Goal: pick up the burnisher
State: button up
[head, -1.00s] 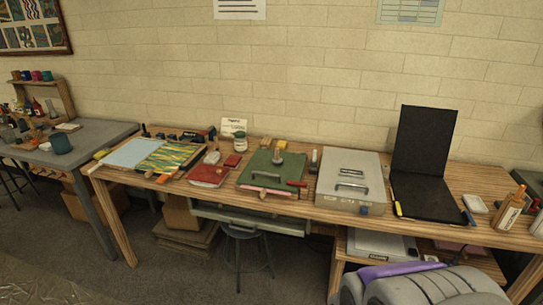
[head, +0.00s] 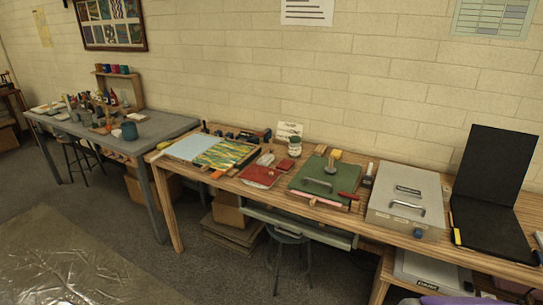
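I cannot pick out the burnisher for certain at this size. Several small tools lie on the long wooden table (head: 161,171). A round-topped tool with a pale wooden part (head: 335,154) stands at the back of a green board (head: 311,186). A small upright tool with a white end and dark base (head: 368,172) stands just right of that board. A red-handled tool (head: 348,196) lies at the board's right edge, and a pink bar (head: 322,201) lies along its front. My gripper is not in view.
A grey lidded case (head: 395,211) and a black open folder-like panel (head: 493,165) stand to the right. A marbled tray (head: 222,156) lies left. A stool (head: 287,238) stands under the table. A grey table (head: 160,124) is at far left. Floor in front is open, partly sheeted.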

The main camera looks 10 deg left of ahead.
aim_at(330, 169)
jog(key=i+j, duration=0.25)
jog(key=i, duration=0.25)
jog(key=i+j, duration=0.3)
jog(key=i, duration=0.2)
jog(key=i+j+z, duration=0.1)
jog(key=i+j, duration=0.15)
jog(key=i, duration=0.25)
jog(key=i+j, duration=0.3)
jog(key=i, duration=0.15)
